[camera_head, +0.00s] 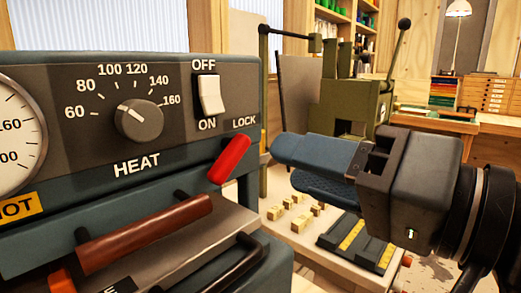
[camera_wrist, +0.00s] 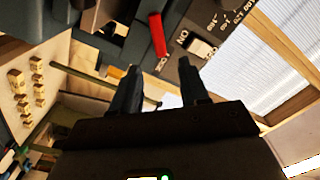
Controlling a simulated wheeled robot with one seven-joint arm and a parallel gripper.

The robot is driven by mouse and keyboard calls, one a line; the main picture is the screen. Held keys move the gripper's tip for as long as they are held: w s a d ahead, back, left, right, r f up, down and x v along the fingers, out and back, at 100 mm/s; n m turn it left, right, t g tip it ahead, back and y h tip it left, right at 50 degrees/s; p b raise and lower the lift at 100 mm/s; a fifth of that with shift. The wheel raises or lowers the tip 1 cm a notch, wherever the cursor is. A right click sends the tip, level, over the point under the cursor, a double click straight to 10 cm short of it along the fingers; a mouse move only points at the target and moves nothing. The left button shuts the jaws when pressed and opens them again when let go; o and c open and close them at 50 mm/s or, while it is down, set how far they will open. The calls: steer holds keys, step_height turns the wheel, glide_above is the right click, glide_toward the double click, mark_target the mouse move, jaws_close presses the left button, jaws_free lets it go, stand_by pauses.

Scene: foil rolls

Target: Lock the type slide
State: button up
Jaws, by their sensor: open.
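A red lever (camera_head: 229,159) sits under the LOCK label on the right part of the machine's front panel (camera_head: 75,148). It slants, with its upper end to the right. In the wrist view the red lever (camera_wrist: 158,34) lies beyond the fingertips, at the top middle. My gripper (camera_head: 283,165) is open and empty, to the right of the lever and apart from it. Its two fingers also show in the wrist view (camera_wrist: 160,82). A brown wooden handle (camera_head: 145,232) on the slide lies below the lever. What is behind the lever is hidden.
A white OFF/ON switch (camera_head: 211,95) and the HEAT knob (camera_head: 139,120) are above and left of the lever. Several small brass type blocks (camera_head: 297,219) and a dark tray (camera_head: 357,243) lie on the bench at right. A green press (camera_head: 350,105) stands behind my gripper.

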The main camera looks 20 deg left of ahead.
mark_target(244, 149)
steer(key=x, duration=0.7)
steer(key=shift+a, duration=0.15)
steer(key=shift+c, duration=0.3)
jaws_close()
